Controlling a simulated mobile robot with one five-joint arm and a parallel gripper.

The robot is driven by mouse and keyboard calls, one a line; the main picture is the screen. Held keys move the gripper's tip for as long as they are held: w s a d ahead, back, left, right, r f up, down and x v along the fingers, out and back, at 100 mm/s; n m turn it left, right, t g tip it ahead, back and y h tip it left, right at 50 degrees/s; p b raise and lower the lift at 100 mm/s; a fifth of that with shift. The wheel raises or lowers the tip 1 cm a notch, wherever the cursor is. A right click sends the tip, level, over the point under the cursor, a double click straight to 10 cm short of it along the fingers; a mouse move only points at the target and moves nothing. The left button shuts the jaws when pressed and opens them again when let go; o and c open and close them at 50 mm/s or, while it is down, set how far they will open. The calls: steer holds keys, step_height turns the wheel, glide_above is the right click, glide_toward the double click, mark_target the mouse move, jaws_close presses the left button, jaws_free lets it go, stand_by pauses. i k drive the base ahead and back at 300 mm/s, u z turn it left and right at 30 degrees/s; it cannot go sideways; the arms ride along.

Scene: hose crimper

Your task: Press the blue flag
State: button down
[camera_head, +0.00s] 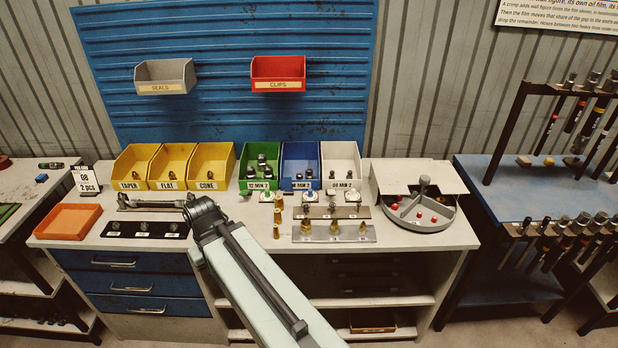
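A small piece with a blue top (310,196) stands on the bench in front of the blue bin. It is between similar pieces with a green top (266,196) and a pale top (352,197). It may be the blue flag, but it is too small to tell its shape. My arm rises from the bottom of the view to a dark joint near the bench's middle, left of these pieces. My gripper cannot be made out clearly, and neither can its fingers.
Yellow bins (171,167), a green bin (259,165), a blue bin (300,165) and a white bin (341,165) line the bench's back. Brass fittings (277,217) and a metal plate (318,232) stand in front. A round divided tray (420,211) is at right, an orange tray (69,221) at left.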

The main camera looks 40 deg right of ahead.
mark_target(288, 180)
steer(key=u, duration=0.15)
steer(key=i, duration=0.9)
steer(key=z, duration=0.05)
